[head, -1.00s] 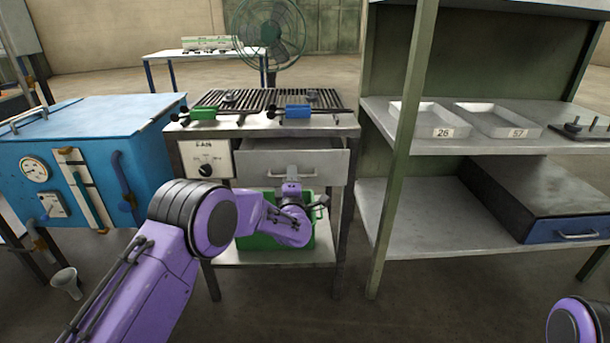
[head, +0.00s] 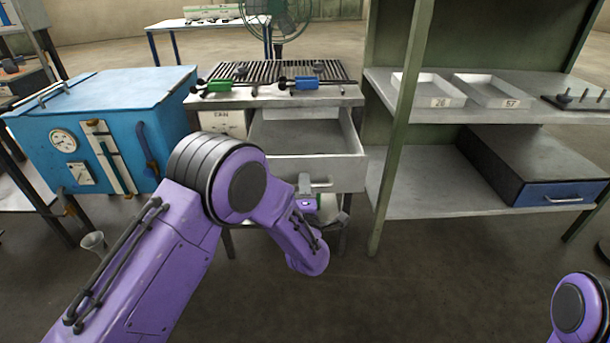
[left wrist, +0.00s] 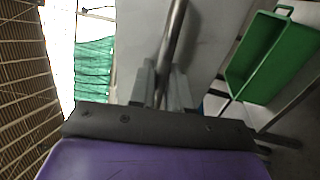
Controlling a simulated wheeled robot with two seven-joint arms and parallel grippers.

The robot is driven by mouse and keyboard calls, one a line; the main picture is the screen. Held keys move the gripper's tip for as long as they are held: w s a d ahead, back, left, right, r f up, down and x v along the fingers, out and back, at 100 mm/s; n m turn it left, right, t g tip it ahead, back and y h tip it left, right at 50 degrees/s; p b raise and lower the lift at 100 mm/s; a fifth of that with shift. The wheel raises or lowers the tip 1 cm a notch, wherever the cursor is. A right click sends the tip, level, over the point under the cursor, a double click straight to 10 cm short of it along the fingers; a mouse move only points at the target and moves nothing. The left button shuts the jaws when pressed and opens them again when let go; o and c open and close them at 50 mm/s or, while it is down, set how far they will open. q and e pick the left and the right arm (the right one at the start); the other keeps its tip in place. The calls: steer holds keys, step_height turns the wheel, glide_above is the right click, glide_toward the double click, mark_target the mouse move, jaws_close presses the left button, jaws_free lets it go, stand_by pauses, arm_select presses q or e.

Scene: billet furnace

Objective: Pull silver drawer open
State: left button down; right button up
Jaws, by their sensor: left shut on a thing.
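The silver drawer (head: 346,172) under the grill table stands out from its frame, and its inside shows empty. Its bar handle (head: 323,184) is on the front panel. My left gripper (head: 306,187) is shut on the handle, partly hidden by my own wrist. In the left wrist view, the two grey fingers (left wrist: 160,88) close around the handle bar (left wrist: 173,45), with the pale drawer front (left wrist: 215,30) behind. My right gripper is out of view; only part of the right arm shows at the lower right.
A green bin (left wrist: 268,58) lies below the drawer. A blue furnace box (head: 110,120) stands to the left. A green post (head: 403,130) and shelves with trays (head: 430,92) and a blue-fronted drawer unit (head: 555,193) stand to the right. Floor in front is clear.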

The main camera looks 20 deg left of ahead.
arm_select(q)
steer(key=shift+v, duration=0.85)
steer(key=shift+s+r, duration=0.1)
steer(key=shift+r, duration=0.05)
steer(key=c, duration=1.3)
jaws_free()
steer(key=v, duration=1)
steer(key=shift+s, duration=0.15)
